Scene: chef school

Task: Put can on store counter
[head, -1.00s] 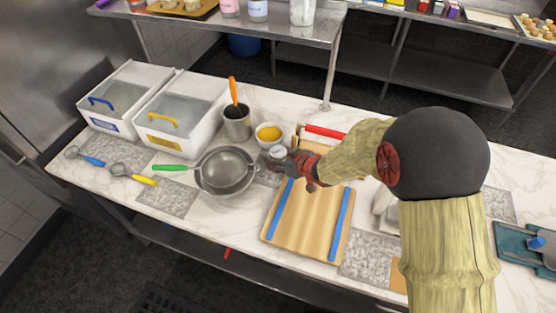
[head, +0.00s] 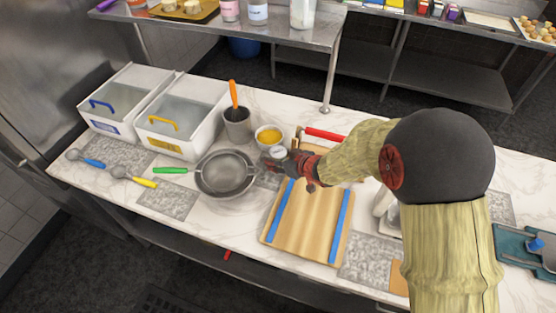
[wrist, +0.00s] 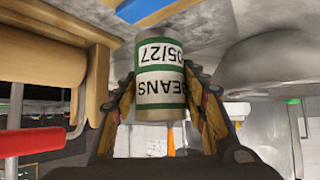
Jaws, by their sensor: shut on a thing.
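A can (wrist: 160,75) with white and green bands and black lettering that includes "BEANS" shows in the wrist view, between the two fingers. My gripper (wrist: 160,98) is shut on it. In the head view the can's pale top (head: 278,152) shows at the tip of my gripper (head: 283,160). It is close to the sieve's right rim and the wooden cutting board's upper left corner. The store counter (head: 205,215) is white marble with grey speckled patches. I cannot tell whether the can's base touches it.
A metal sieve (head: 225,173) with a green handle is just left of the can. A bowl of yellow food (head: 269,136) and a grey pot (head: 237,125) stand behind. A cutting board (head: 305,228) with blue strips lies in front. Bare counter shows below the sieve.

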